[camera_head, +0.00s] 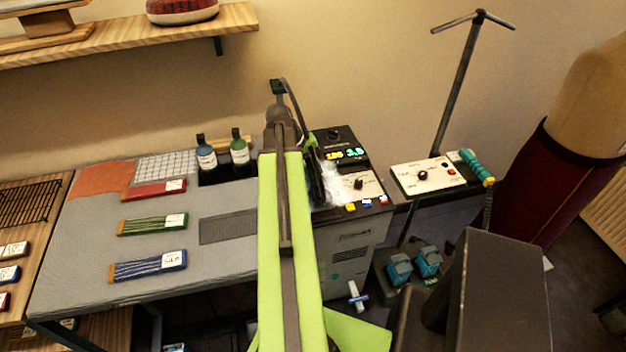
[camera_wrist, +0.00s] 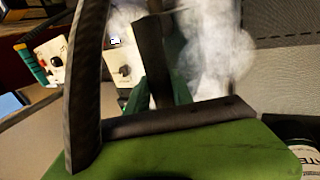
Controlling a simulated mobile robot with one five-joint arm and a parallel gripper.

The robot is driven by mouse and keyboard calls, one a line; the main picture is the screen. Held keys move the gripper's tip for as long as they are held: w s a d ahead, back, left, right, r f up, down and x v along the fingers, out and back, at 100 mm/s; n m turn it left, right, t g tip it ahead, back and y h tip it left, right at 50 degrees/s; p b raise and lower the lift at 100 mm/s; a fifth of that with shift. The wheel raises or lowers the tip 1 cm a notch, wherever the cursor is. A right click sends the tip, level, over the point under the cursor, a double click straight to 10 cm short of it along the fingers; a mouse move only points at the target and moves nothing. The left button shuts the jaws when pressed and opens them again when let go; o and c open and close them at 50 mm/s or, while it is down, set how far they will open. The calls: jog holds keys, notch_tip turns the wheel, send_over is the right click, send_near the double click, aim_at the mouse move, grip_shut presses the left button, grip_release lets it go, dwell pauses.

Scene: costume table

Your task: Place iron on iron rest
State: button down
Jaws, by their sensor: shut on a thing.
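My gripper (camera_head: 303,132) is at the far end of my green arm and is shut on the iron, beside the black steam unit. The iron (camera_head: 317,178) shows in the head view as a dark, steeply tilted piece with white steam at its right side. In the wrist view, dark green parts of the iron (camera_wrist: 182,92) show behind the dark jaws, with steam around them. Its underside is mostly hidden. A dark grey rectangular pad (camera_head: 228,227) lies on the grey table at left of my arm. I cannot tell whether it is the iron rest.
The steam unit (camera_head: 345,240) has a lit display and a knob panel. Two bottles (camera_head: 206,155) (camera_head: 239,150) stand at the table's back edge. Bundles (camera_head: 153,222) lie on the grey table (camera_head: 90,245). A control panel (camera_head: 428,174) on a pole stands right; a dress form (camera_head: 555,150) stands beyond.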

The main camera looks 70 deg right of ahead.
notch_tip(320, 180, down, 4)
jog(key=b, duration=0.3)
jog(key=shift+r, duration=0.2)
jog(key=shift+f, duration=0.15)
jog(key=c, duration=1.1)
grip_release()
jog(key=shift+r+p, duration=0.4)
jog(key=shift+r, duration=0.15)
jog(key=p+v, duration=1)
jog(key=v, duration=0.1)
